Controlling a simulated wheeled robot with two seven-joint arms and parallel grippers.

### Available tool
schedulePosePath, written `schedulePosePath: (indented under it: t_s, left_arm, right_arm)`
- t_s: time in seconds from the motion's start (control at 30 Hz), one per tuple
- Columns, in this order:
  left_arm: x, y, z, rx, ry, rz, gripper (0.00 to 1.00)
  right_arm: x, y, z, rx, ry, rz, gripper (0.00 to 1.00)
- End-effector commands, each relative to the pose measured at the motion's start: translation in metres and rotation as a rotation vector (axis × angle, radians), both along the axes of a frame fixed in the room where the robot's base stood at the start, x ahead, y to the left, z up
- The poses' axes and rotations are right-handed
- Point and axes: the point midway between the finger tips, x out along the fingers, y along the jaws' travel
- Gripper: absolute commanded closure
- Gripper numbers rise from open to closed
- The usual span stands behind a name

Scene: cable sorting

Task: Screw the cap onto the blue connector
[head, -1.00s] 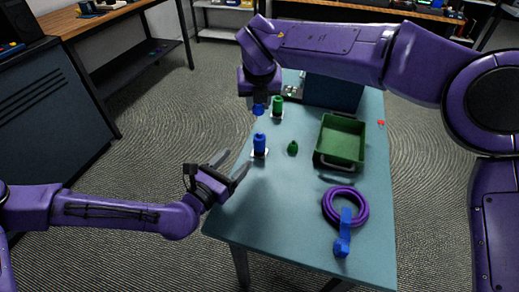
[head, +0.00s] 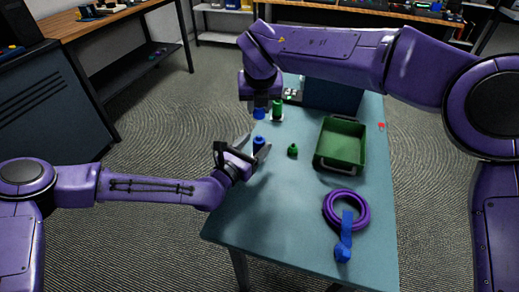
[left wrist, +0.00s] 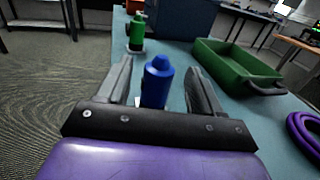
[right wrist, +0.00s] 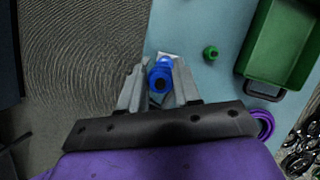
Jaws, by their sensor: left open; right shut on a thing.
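The blue connector (head: 259,144) stands upright near the left edge of the table. In the left wrist view the blue connector (left wrist: 157,82) sits between the spread fingers of my left gripper (left wrist: 160,88). My left gripper (head: 243,155) is open around it, with no clear contact. My right gripper (head: 259,101) points down behind and above the connector, shut on the blue cap (head: 259,113). The blue cap (right wrist: 160,78) also shows between the fingers in the right wrist view, in line with blue parts beyond it. The cap appears apart from the connector in the head view.
A green connector (head: 278,110) stands behind on the table. A small green cap (head: 292,150) lies to the right. A green tray (head: 341,171), a purple cable coil (head: 327,206) and a blue strap-like item (head: 344,245) lie further right. The front left of the table (head: 255,215) is clear.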

Motion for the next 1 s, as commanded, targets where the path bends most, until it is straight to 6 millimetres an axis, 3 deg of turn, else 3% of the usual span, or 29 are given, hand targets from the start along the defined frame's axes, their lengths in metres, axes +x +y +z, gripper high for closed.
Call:
schedulePosePath:
  t_s: [0.2, 0.53, 0.73, 0.87, 1.0]
  left_arm:
    - [0.020, -0.013, 0.000, 0.001, -0.001, -0.001, 0.34]
    - [0.022, -0.015, 0.000, 0.000, 0.000, 0.000, 0.34]
    - [0.022, -0.015, 0.000, 0.000, 0.000, 0.000, 0.99]
    - [0.022, -0.015, 0.000, 0.000, 0.000, 0.000, 1.00]
    - [0.022, -0.015, 0.000, 0.000, 0.000, 0.000, 1.00]
  right_arm:
    - [0.000, 0.000, 0.000, 0.000, 0.000, 0.000, 0.95]
    - [0.000, 0.000, 0.000, 0.000, 0.000, 0.000, 0.95]
    - [0.000, 0.000, 0.000, 0.000, 0.000, 0.000, 0.95]
    - [0.000, 0.000, -0.003, 0.000, 0.001, 0.000, 0.95]
    - [0.000, -0.001, -0.024, -0.001, 0.000, 0.000, 0.95]
